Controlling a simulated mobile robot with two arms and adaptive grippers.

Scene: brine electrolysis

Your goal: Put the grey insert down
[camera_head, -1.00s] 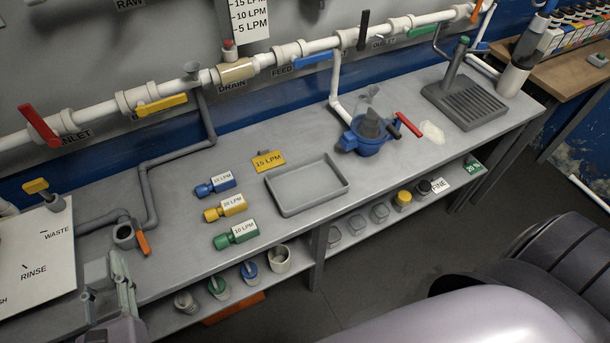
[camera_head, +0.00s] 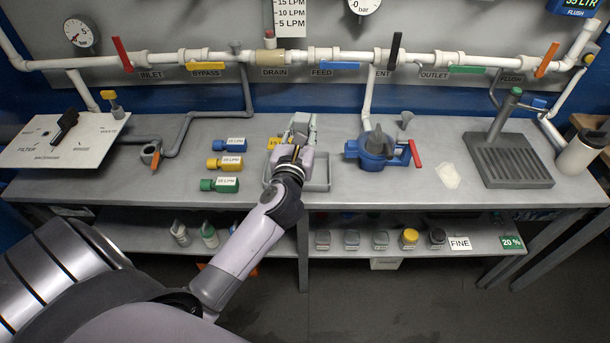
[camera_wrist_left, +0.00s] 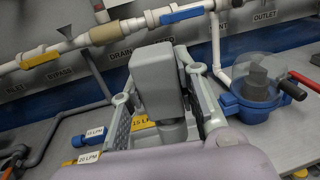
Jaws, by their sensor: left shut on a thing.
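My left gripper (camera_head: 298,130) is over the grey tray (camera_head: 322,186) in the head view, with the arm reaching up from below. In the left wrist view its two fingers are closed on a boxy grey insert (camera_wrist_left: 157,80), with a narrower round part beneath the box. In the head view the grey insert (camera_head: 301,122) is small and partly covered by the fingers. I cannot tell whether it touches the tray. My forearm hides part of the tray. My right gripper is not in view.
White powder (camera_head: 448,176) and a grey slatted stand (camera_head: 510,165) are farther right.

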